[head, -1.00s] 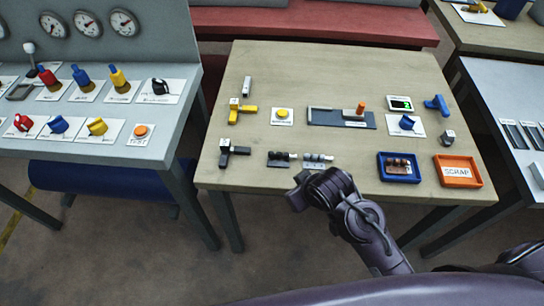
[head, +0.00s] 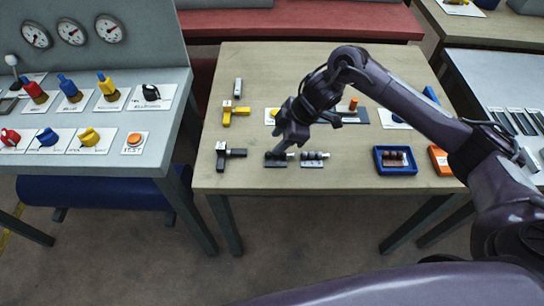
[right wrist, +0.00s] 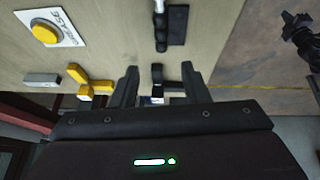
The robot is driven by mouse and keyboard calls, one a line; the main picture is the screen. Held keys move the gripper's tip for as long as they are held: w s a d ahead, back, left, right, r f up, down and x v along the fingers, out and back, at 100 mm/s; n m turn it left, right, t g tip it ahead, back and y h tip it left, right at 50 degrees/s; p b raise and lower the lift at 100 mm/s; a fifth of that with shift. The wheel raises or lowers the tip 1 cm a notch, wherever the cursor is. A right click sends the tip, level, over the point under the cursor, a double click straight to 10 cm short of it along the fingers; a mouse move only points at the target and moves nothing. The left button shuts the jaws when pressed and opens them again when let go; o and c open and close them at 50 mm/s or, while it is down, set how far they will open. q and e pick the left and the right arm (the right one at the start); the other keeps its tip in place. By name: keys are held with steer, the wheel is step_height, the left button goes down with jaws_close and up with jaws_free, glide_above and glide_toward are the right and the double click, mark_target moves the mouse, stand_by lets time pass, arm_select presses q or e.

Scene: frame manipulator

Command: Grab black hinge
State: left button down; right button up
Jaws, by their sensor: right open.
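The black hinge (head: 275,163) lies on the wooden table near its front edge, with dark knuckles and a pale pin pointing right. It also shows at the top of the right wrist view (right wrist: 177,26). My right gripper (head: 281,143) is above the table, just over and behind the hinge in the head view, and partly covers it. In the right wrist view its open fingers (right wrist: 160,86) hold nothing. My left gripper is not in view.
A grey hinge (head: 312,160) lies right of the black one. The black T-shaped piece (head: 230,153) lies left, with a yellow piece (head: 236,111) behind it. A blue tray (head: 380,170) and an orange tray (head: 440,161) stand at the right. My right arm covers the table's back right.

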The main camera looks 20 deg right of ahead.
mark_target(283, 153)
steer(key=shift+m+g+h, duration=0.3)
steer(key=shift+g, duration=0.1)
steer(key=d, duration=0.1)
steer(key=d+r, duration=0.1)
steer(key=d, duration=0.1)
steer(key=shift+d+r, duration=0.3)
steer(key=shift+d, duration=0.1)
steer(key=shift+s+f, duration=0.1)
steer(key=shift+s, duration=0.05)
steer(key=x, duration=0.2)
steer(key=p+x, duration=0.1)
steer(key=x, duration=0.3)
steer(key=shift+s+f, duration=0.2)
steer(key=shift+s, duration=0.1)
steer(key=shift+w+a+f, duration=0.1)
steer(key=shift+a+f, duration=0.1)
steer(key=shift+f, duration=0.35)
jaws_close()
